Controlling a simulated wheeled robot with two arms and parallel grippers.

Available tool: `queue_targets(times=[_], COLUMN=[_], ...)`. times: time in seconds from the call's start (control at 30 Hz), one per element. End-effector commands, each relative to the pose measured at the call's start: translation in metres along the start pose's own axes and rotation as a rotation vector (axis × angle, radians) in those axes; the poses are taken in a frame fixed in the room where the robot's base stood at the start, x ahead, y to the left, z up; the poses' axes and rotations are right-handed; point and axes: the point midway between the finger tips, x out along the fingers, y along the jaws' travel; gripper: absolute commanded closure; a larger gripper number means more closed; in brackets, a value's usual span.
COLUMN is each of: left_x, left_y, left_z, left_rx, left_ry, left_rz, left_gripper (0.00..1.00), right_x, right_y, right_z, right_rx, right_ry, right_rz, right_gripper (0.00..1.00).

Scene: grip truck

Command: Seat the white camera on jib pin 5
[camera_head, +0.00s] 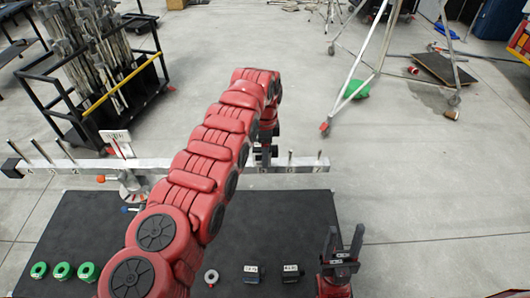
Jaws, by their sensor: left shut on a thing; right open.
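The jib (160,164) is a pale grey bar with upright pins and small marks, lying across the mat's far edge. My red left arm crosses its middle and hides some pins. My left gripper (267,140), beyond the arm's end, is just above the bar, right of its middle. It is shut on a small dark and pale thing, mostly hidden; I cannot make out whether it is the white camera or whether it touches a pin. Pin 5's number is not readable. My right gripper (344,246) is open and empty, at the mat's lower right.
The black mat (285,215) holds several green rings (62,271), a silver ring (211,277) and two labelled black blocks (291,273). A white card (116,142) stands by the bar at left. A cart of stands (110,85) is behind.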

Motion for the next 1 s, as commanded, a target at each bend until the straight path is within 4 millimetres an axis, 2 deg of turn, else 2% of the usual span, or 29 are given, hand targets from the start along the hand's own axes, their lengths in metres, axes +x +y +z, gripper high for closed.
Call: queue_targets(times=[0.37,0.4,0.53,0.83,1.0], left_x=[0.001,0.001,0.001,0.001,-0.012], left_y=[-0.001,-0.001,-0.001,0.0,-0.001], left_z=[0.0,0.0,0.0,0.0,0.0], left_rx=[0.0,0.0,0.0,0.0,0.0], left_ry=[0.001,0.001,0.0,0.0,0.003], left_rz=[-0.003,-0.002,-0.002,-0.001,-0.004], left_gripper=[0.6,0.23,0.0,0.0,0.0], right_x=[-0.002,-0.002,-0.002,-0.003,-0.008], right_y=[0.0,0.0,0.0,0.0,0.0], right_z=[0.0,0.0,0.0,0.001,0.001], right_rx=[0.0,0.0,0.0,0.0,0.0], right_ry=[0.0,0.0,0.0,0.0,0.0], right_rz=[0.0,0.0,0.0,0.0,0.0], right_gripper=[0.5,0.5,0.5,0.5,0.5])
